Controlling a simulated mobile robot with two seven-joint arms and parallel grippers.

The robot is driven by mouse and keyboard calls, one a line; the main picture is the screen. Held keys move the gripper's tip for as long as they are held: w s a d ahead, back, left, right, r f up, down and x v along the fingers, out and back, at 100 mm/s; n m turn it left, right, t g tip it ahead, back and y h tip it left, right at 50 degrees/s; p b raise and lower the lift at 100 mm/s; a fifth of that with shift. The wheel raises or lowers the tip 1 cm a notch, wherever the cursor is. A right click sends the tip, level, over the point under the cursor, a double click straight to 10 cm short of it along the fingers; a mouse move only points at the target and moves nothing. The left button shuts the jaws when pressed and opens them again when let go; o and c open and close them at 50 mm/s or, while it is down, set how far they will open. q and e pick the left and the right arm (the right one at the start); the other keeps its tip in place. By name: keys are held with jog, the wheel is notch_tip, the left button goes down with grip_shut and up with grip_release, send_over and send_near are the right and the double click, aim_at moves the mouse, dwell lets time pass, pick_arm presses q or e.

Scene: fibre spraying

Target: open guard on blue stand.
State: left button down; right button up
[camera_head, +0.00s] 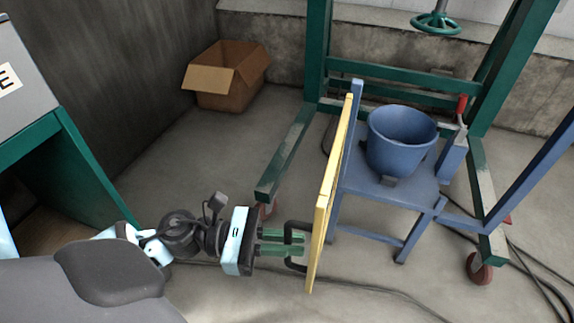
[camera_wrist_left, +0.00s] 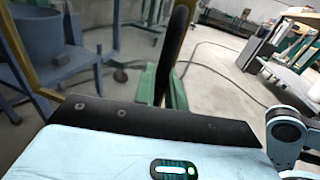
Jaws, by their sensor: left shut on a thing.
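The yellow guard (camera_head: 328,190) stands nearly edge-on along the left side of the blue stand (camera_head: 392,192). Its black handle (camera_head: 289,231) sticks out to the left from its near part. My left gripper (camera_head: 297,242) comes in from the left with green fingers shut on this handle. In the left wrist view the dark handle (camera_wrist_left: 176,48) rises between the fingers, and the guard's yellow edge (camera_wrist_left: 22,62) shows at the left. A blue bucket (camera_head: 398,140) sits on the stand. My right gripper is not in view.
A green frame on wheels (camera_head: 287,150) surrounds the stand, with a green handwheel (camera_head: 436,22) above. An open cardboard box (camera_head: 228,80) stands at the back left. Cables (camera_head: 520,265) lie on the floor at right.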

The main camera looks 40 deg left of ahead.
pick_arm(q)
jog(key=c, duration=1.6)
grip_release()
jog(key=shift+o, duration=0.2)
jog(key=p+v, duration=0.1)
jog(key=v, duration=0.6)
jog(key=shift+s+a, duration=0.2)
jog(key=shift+a, duration=0.15)
